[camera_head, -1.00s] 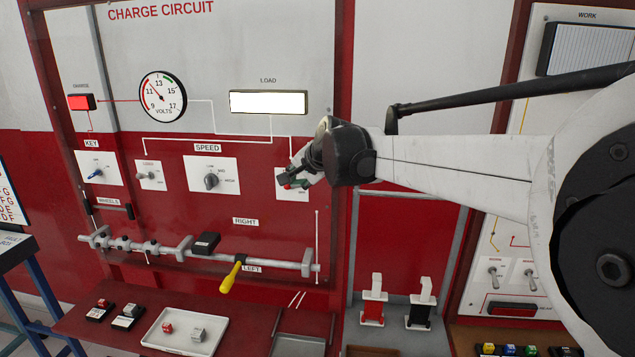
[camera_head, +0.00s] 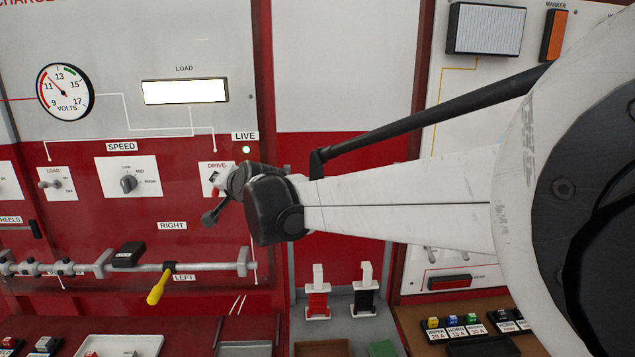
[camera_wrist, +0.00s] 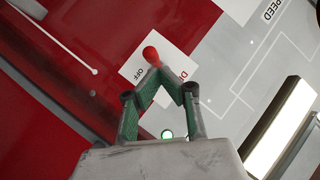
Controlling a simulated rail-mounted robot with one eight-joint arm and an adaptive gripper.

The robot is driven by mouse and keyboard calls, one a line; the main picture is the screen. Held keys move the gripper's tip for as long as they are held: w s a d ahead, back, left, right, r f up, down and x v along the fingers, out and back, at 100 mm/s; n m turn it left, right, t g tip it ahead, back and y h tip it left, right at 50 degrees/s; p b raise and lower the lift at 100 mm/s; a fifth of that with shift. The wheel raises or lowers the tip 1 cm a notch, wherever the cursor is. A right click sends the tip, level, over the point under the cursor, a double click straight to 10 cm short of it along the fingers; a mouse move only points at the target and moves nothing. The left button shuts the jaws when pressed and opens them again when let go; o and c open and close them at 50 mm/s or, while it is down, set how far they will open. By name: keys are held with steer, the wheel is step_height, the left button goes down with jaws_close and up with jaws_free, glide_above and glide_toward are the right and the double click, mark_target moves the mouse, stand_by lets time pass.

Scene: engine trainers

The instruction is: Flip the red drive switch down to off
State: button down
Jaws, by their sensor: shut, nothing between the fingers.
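The red drive switch (camera_wrist: 151,54) sits on a white plate (camera_wrist: 131,68) marked DRIVE and OFF. In the head view the plate (camera_head: 207,170) is partly covered by my wrist, and only a bit of red shows; I cannot tell the lever's position there. My gripper (camera_head: 209,216) is at the plate's lower edge in the head view. In the wrist view my gripper (camera_wrist: 163,71) is shut and empty, its green-padded fingertips meeting beside the red lever; contact cannot be told.
The SPEED knob (camera_head: 128,184) and LOAD switch (camera_head: 50,184) are left of the drive plate. Below runs a grey horizontal rod (camera_head: 210,269) with a yellow-handled lever (camera_head: 158,287). Red and black switches (camera_head: 318,295) stand at lower right. The lit LOAD display (camera_head: 185,91) is above.

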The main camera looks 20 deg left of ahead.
steer(key=shift+r, duration=0.15)
steer(key=shift+r+p, duration=0.4)
steer(key=shift+r, duration=0.25)
